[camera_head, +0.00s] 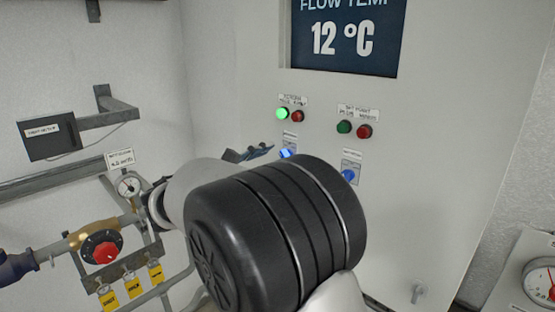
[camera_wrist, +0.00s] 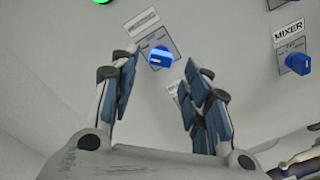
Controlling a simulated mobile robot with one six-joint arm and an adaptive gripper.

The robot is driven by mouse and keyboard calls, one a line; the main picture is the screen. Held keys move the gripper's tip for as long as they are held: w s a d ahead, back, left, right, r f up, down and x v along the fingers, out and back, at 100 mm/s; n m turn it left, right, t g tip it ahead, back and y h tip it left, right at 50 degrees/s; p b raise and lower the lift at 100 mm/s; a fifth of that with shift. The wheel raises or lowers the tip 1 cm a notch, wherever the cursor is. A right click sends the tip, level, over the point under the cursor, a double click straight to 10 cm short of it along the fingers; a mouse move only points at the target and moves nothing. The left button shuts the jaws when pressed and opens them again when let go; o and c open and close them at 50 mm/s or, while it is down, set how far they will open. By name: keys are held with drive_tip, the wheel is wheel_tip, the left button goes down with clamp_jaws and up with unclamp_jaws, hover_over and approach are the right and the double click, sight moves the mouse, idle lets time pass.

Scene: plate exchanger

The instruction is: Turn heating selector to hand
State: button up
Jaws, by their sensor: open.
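The heating selector, by its place and blurred label, is a blue knob (camera_wrist: 160,57) on a small grey plate in the wrist view. A blue knob (camera_head: 287,154) shows on the white panel in the head view, below a lit green lamp. My gripper (camera_wrist: 163,68) is open and empty, with one finger on each side of the knob in the wrist view. The knob appears beyond the fingertips, and I see no contact. In the head view my gripper (camera_head: 250,153) is left of the knob, and my arm hides part of the panel.
Another blue selector (camera_wrist: 299,62), labelled MIXER, is on the right in the wrist view. In the head view a blue selector (camera_head: 348,175) sits below green and red buttons (camera_head: 354,130). A display (camera_head: 346,36) reads 12 °C. Pipes and a red-centred dial (camera_head: 103,250) are at left.

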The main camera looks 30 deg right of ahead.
drive_tip(key=v, duration=0.8)
drive_tip(key=shift+a, duration=0.1)
drive_tip(key=s+d+f+m+g+y+b, duration=0.25)
drive_tip(key=s+f+b, duration=0.25)
drive_tip(key=s+f, duration=0.35)
drive_tip(key=s+d+f+m+g+y+b, duration=0.25)
drive_tip(key=s+d+f+y+b, duration=0.2)
drive_tip(key=s+f, duration=0.4)
drive_tip(key=s+a+f+m+t+y+b, duration=0.1)
drive_tip(key=s+a+f+m+y+b, duration=0.3)
drive_tip(key=f, duration=0.6)
drive_tip(key=s+a+f+m+t+y+b, duration=0.2)
drive_tip(key=s+a+f+m+y+b, duration=0.2)
drive_tip(key=s+a+f+y+b, duration=0.2)
drive_tip(key=s+a+f+b, duration=0.2)
drive_tip(key=s+f, duration=0.1)
drive_tip(key=f, duration=0.1)
drive_tip(key=shift+s+a+f+t, duration=0.15)
drive_tip(key=shift+s+a+t, duration=0.05)
drive_tip(key=shift+a+t, duration=0.1)
